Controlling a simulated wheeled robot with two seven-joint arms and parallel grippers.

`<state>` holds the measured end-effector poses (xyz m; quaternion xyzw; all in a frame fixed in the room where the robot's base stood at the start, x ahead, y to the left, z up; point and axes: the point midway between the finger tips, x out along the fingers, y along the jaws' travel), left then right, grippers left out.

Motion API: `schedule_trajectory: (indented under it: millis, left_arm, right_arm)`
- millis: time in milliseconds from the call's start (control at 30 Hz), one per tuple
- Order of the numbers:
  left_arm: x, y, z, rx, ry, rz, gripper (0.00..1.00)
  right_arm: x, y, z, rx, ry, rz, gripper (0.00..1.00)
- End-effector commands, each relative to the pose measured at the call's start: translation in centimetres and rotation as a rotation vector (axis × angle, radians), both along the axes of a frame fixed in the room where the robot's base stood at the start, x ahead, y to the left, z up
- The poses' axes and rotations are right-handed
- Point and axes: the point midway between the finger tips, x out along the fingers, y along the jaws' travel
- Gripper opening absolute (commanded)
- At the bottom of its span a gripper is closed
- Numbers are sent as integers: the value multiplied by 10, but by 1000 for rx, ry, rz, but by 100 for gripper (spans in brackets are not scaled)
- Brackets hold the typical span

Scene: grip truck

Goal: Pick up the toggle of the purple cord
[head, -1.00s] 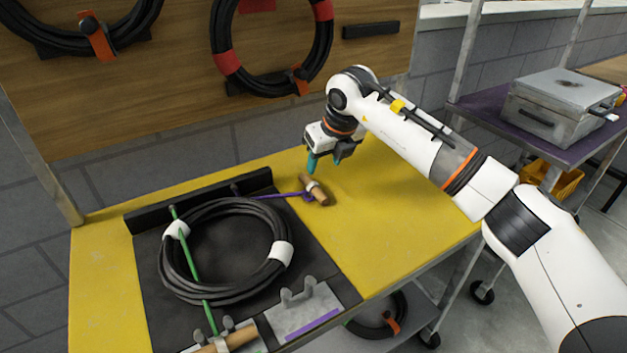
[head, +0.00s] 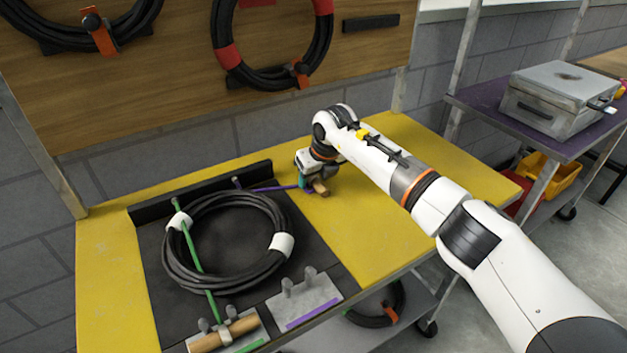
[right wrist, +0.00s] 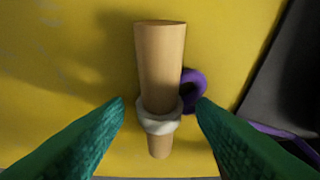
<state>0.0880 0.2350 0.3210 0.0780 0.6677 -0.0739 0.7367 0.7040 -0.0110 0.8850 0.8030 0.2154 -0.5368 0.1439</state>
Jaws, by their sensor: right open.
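The purple cord's toggle is a wooden peg with a white band. In the right wrist view the toggle (right wrist: 159,62) lies on the yellow table top between my open green fingertips (right wrist: 160,105), apart from both. In the head view the toggle (head: 320,188) is partly hidden under my right gripper (head: 305,182), which is down at the table. The purple cord (head: 272,188) runs left from the toggle to the black mat; its loop (right wrist: 194,90) shows beside the right fingertip. My left gripper is not in view.
A coiled black cable (head: 165,255) lies on the black mat (head: 325,270), crossed by a green cord (head: 195,255) with its own wooden toggle (head: 222,335). A grey bracket (head: 305,300) with posts stands at the front. The yellow table (head: 400,245) is clear to the right.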

Motion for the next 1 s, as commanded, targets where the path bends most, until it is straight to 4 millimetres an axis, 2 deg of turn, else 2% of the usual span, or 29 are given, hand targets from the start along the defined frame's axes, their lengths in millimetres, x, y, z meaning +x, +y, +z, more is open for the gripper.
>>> schedule_trajectory:
  millis: [133, 400, 433, 733, 867, 1000]
  left_arm:
    - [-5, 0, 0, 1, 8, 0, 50]
    - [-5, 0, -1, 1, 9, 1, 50]
    - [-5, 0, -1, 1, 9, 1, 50]
    - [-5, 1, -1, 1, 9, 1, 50]
    - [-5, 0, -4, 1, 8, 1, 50]
    - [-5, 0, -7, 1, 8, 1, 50]
  right_arm:
    - [0, 0, 0, 0, 0, 0, 49]
    - [0, 0, 0, 0, 0, 0, 5]
    - [0, 0, 0, 0, 0, 0, 2]
    - [1, 0, 7, 1, -3, 0, 2]
    - [1, -1, 28, 0, -6, 0, 2]
    - [1, -1, 57, -1, -5, 0, 2]
